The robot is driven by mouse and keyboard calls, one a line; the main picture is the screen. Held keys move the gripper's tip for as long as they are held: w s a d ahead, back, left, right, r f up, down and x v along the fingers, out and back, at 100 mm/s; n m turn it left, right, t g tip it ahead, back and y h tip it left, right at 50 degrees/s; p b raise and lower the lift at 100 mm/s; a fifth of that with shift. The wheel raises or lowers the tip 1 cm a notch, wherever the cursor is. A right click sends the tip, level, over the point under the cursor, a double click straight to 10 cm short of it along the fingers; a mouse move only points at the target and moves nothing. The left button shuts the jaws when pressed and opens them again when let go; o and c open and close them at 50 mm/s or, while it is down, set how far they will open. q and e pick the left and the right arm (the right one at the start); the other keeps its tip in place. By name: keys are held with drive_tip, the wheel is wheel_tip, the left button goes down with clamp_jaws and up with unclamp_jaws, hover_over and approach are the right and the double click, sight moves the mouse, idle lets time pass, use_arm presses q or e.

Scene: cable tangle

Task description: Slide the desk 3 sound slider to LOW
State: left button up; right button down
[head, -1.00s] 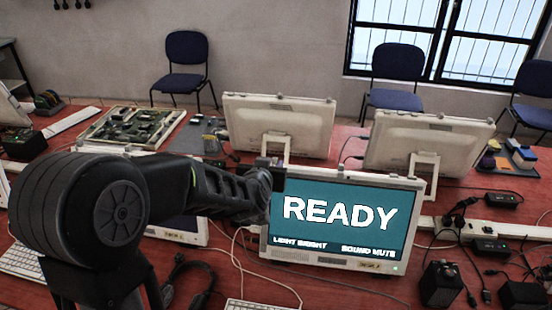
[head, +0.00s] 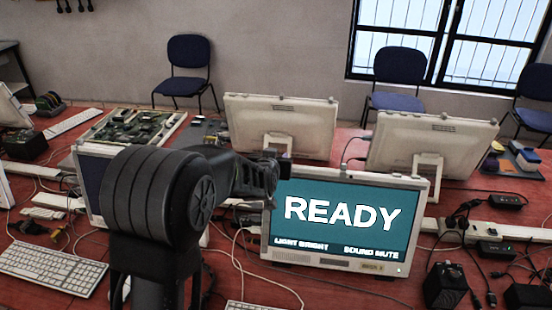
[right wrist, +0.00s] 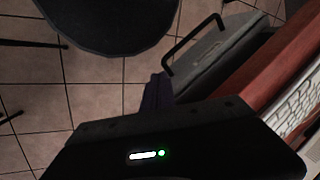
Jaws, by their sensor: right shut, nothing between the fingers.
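The desk monitor (head: 340,215) faces me in the head view. Its teal screen reads READY, LIGHT BRIGHT and SOUND MUTE. The sound slider cannot be made out; the lower bezel shows only small slots and a yellow label. My left arm comes in from the lower left, and its gripper (head: 275,172) is at the monitor's upper left edge. Its fingers are too dark and small to read, and contact cannot be told. My right gripper (right wrist: 156,92) shows in the right wrist view as a dark shape, shut and empty, over the floor beside a table edge.
Two monitors (head: 278,122) with their backs to me stand behind. A white keyboard (head: 50,275) lies at left. Loose cables cross the red table, with black boxes (head: 445,288) at right. In the right wrist view, a chair seat (right wrist: 105,22) and a red table edge (right wrist: 275,65) are near.

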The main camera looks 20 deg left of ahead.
use_arm(q)
clamp_jaws()
idle(1.2)
